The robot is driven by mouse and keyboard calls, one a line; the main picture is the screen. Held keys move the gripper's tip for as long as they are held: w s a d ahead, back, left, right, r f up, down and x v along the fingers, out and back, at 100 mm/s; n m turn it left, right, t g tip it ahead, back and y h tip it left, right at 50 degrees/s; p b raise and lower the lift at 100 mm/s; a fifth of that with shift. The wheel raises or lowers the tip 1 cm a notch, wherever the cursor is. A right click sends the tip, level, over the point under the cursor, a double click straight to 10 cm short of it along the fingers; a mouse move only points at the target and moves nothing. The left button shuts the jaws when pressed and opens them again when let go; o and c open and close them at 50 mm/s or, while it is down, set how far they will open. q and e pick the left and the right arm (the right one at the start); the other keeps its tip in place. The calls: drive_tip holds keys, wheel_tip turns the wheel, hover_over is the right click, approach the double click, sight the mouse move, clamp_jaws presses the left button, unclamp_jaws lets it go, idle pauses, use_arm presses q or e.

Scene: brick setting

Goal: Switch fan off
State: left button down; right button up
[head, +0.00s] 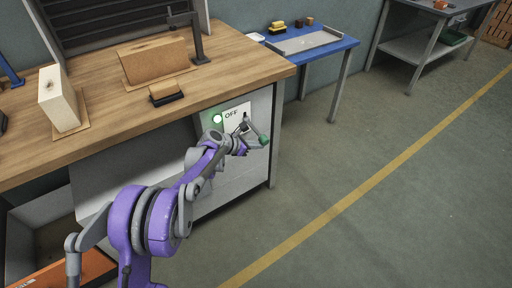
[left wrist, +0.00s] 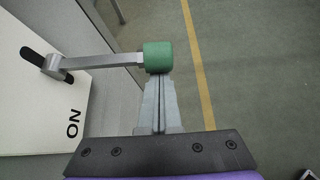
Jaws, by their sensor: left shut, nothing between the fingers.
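The fan's switch is a white panel (head: 237,111) on the side of the workbench, marked OFF near its top in the head view. The left wrist view shows an ON mark (left wrist: 73,123) on the panel. A grey lever (left wrist: 100,61) with a green knob (left wrist: 158,57) sticks out of a black slot (left wrist: 38,58), nearer the slot's ON end. The knob also shows in the head view (head: 264,140). My left gripper (left wrist: 159,80) is shut and empty, with its fingertips right at the knob; whether they touch is unclear. My right gripper is not in view.
The wooden workbench (head: 235,62) holds several blocks and a grey stand (head: 198,45). A lit white lamp on green (head: 217,119) is left of the panel. A blue table (head: 340,44) stands behind. The floor to the right, with a yellow line (head: 350,197), is clear.

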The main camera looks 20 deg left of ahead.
sight(261, 140)
use_arm(q)
wheel_tip(261, 140, up, 3)
drive_tip(key=shift+r+n+g+h+p, duration=0.1)
drive_tip(key=shift+n+g+h+p, duration=0.35)
drive_tip(key=shift+n+g+h, duration=0.2)
wheel_tip(261, 140, up, 2)
drive_tip(key=shift+a+r+n+g+h+p, duration=0.1)
drive_tip(key=shift+n+g+h+p, duration=0.2)
drive_tip(key=shift+n+h, duration=0.3)
drive_tip(key=shift+w+a+r, duration=0.1)
drive_tip(key=shift+w+r, duration=0.1)
drive_tip(key=shift+r, duration=0.55)
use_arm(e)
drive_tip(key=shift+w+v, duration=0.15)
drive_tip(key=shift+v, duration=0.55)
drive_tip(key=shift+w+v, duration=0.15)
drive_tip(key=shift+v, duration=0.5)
use_arm(q)
drive_tip(key=shift+p, duration=0.3)
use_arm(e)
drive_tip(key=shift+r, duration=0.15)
